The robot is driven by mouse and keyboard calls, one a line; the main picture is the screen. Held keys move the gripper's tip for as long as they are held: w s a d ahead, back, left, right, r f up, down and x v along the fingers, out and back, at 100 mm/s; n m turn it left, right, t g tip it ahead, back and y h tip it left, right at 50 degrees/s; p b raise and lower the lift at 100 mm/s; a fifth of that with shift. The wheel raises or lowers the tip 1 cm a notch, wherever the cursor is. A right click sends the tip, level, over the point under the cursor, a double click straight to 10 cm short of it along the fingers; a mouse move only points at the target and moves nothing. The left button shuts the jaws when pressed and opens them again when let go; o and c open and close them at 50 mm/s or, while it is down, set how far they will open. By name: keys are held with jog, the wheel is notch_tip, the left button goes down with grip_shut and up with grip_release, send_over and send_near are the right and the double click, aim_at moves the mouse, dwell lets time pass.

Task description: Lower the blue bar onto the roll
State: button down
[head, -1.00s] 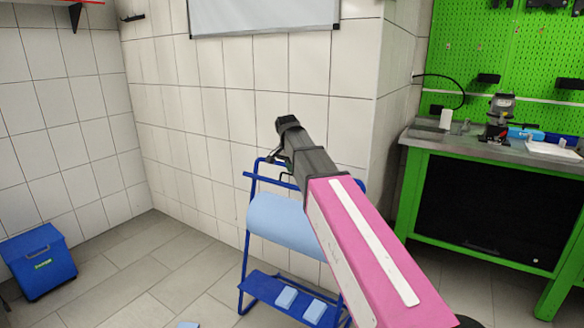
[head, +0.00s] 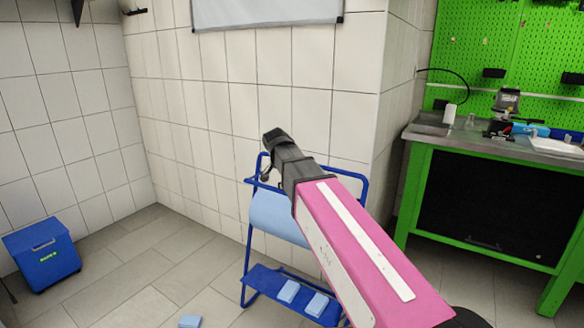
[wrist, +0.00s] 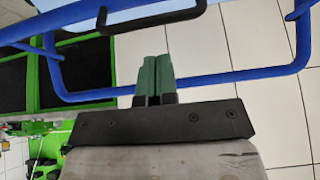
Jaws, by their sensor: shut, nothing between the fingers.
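The blue bar (head: 249,181) runs across the front of the blue stand, at the upper edge of the light-blue roll (head: 275,214). I cannot tell whether the bar touches the roll. In the wrist view a blue bar (wrist: 60,25) slants across the top, with a black curved handle (wrist: 150,22) near it. My gripper (wrist: 153,62) is shut and empty there; its green fingers stand beside the handle and overlap a blue rail of the stand. In the head view my arm's end is above the bar, and it hides the bar's right part and the fingers.
The blue stand (head: 247,265) is by the tiled wall, with light-blue pads on its lower shelf. Another pad (head: 190,321) lies on the floor. A blue bin (head: 42,255) stands at left. A green workbench (head: 412,195) with tools is at right. The floor at left is mostly clear.

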jog(key=s+a+f+t+h, duration=0.2)
jog(key=s+f+t+h, duration=0.1)
jog(key=f, duration=0.9)
jog(key=shift+s+f+t, duration=0.15)
jog(key=shift+f+t, duration=0.2)
jog(key=shift+t, duration=0.55)
jog(key=shift+a, duration=0.1)
